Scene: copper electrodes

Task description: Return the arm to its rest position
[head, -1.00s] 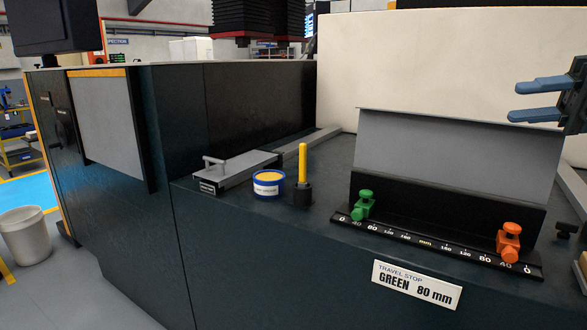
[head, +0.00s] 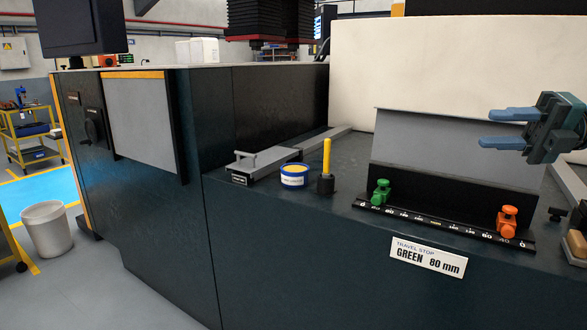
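My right gripper (head: 489,128) comes in from the right edge. Its two blue fingers are spread apart with nothing between them. It is in front of the upper right part of the grey upright panel (head: 430,135) in the picture, above the orange stop. Most of my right arm is out of view. My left gripper is not in view. A green stop (head: 380,192) and an orange stop (head: 507,221) sit at opposite ends of the black scale rail (head: 440,227). A sign (head: 428,257) below reads "TRAVEL STOP GREEN 80 mm".
On the dark machine top stand a blue tin (head: 294,181), a yellow-handled tool upright in a black holder (head: 325,184), and a grey lidded plate (head: 262,166). A bin (head: 47,230) and yellow cart stand on the floor at left. The floor between is clear.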

